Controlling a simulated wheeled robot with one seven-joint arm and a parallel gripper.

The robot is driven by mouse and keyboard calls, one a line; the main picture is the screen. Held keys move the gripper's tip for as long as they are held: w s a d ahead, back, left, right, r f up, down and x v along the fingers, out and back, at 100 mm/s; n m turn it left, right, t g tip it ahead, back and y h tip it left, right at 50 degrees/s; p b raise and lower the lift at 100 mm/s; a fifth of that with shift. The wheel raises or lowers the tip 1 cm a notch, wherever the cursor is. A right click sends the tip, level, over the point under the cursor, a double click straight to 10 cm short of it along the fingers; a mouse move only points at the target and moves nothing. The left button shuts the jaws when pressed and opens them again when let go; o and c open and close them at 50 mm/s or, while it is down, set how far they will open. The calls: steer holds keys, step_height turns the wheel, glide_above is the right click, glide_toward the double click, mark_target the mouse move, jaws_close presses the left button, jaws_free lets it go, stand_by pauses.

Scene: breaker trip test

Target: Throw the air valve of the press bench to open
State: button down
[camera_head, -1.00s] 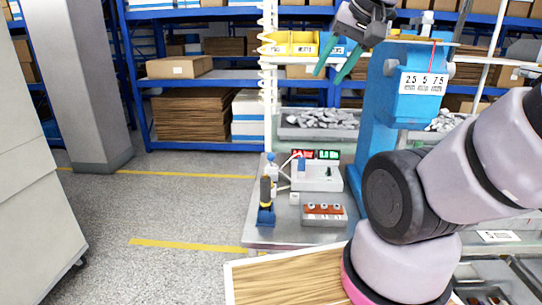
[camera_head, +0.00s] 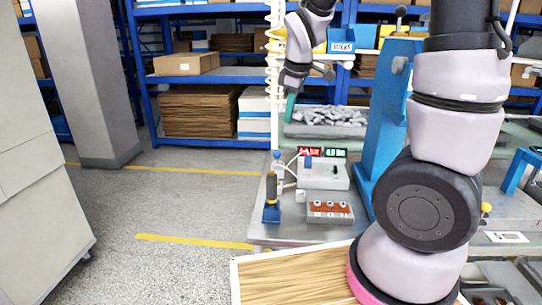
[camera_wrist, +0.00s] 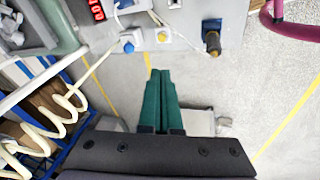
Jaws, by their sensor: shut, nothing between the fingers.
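My gripper (camera_head: 290,108) is shut and empty, its green fingers pointing down over the left edge of the press bench (camera_head: 262,228). In the wrist view the fingers (camera_wrist: 160,74) lie together, with floor and bench edge beyond the tips. A small blue-topped fitting (camera_head: 277,157) stands on the bench's left side, below and slightly left of the fingers. It also shows in the wrist view as a blue knob (camera_wrist: 127,45) with a white line. It may be the air valve; its handle position is too small to tell. My gripper is apart from it.
A blue holder with a black-and-yellow tool (camera_head: 271,200) stands at the bench's front left. A grey control box (camera_head: 322,177), red-and-green displays (camera_head: 322,151) and a terminal block (camera_head: 330,212) are to the right. A white coiled hose (camera_head: 273,70) hangs at left. The blue press column (camera_head: 388,125) stands right.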

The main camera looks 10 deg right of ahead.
steer(key=w+a+f+n+h, duration=0.2)
steer(key=w+a+f+n, duration=0.3)
steer(key=f+n, duration=0.3)
steer(key=n+t+h, duration=0.2)
steer(key=n, duration=0.4)
glide_toward(277, 158)
step_height(277, 158, down, 6)
steer(key=w, duration=0.3)
steer(key=shift+r+g, duration=0.1)
steer(key=shift+g, duration=0.2)
steer(key=shift+d, duration=0.1)
steer(key=shift+w+r, duration=0.2)
steer(key=shift+r, duration=0.05)
